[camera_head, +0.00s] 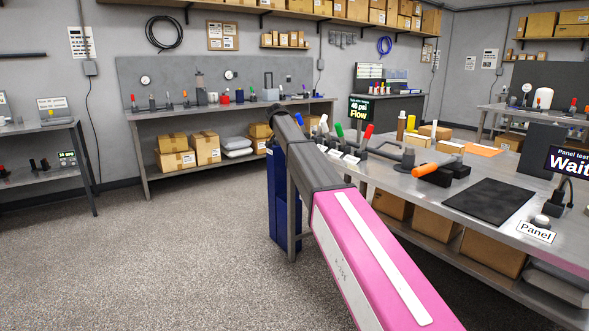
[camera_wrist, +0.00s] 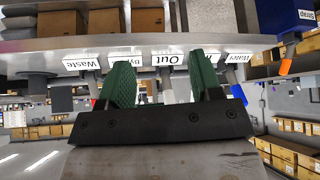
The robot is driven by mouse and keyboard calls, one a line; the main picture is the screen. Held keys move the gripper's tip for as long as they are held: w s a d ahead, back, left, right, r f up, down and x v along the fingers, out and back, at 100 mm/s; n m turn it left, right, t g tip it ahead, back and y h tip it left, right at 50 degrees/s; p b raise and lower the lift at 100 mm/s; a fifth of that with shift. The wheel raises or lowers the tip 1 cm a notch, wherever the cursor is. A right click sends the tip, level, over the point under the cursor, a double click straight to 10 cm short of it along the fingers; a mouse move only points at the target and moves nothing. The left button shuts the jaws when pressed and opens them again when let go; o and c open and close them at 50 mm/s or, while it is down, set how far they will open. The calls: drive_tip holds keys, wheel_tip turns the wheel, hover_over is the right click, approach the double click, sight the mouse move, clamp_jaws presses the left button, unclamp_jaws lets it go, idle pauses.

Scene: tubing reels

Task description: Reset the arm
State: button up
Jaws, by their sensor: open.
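My arm, pink with dark joints, reaches from the lower right up to the near bench's left end in the head view. My gripper (camera_wrist: 160,82) shows in the wrist view with two green finger pads wide apart and nothing held between them. In that view the bench edge and its labels (camera_wrist: 170,59) appear upside down behind the fingers; "Waste" and "Out" can be read. The gripper's fingers cannot be made out in the head view. No gap or contact with the bench can be judged.
The near bench (camera_head: 485,222) carries a row of valves with coloured handles, including a red one (camera_head: 368,131) and an orange one (camera_head: 425,169). A "Flow" display (camera_head: 359,109) reads 46 psi. A "Wait" display (camera_head: 570,160) stands at right. The floor (camera_head: 180,250) at left is clear.

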drive_tip(key=s+d+f+n+g+y, duration=0.1)
drive_tip(key=s+d+f, duration=0.4)
drive_tip(key=s+f, duration=0.35)
drive_tip(key=s+d+f+n+g, duration=0.15)
drive_tip(key=s+d+f, duration=0.25)
drive_tip(key=s+f, duration=0.4)
drive_tip(key=s+d+f+n+g+y, duration=0.1)
drive_tip(key=s+d+f+n, duration=0.1)
drive_tip(key=s+d+f, duration=0.6)
drive_tip(key=s+d+f+n+g+y, duration=0.1)
drive_tip(key=s+f, duration=0.6)
drive_tip(key=s, duration=0.5)
drive_tip(key=s+d+f+n+y, duration=0.1)
drive_tip(key=s+d+f+n, duration=0.1)
drive_tip(key=s+f, duration=0.6)
drive_tip(key=s, duration=0.3)
drive_tip(key=shift+s+d+f+g, duration=0.15)
drive_tip(key=shift+s+d+g, duration=0.1)
drive_tip(key=shift+s+g, duration=0.15)
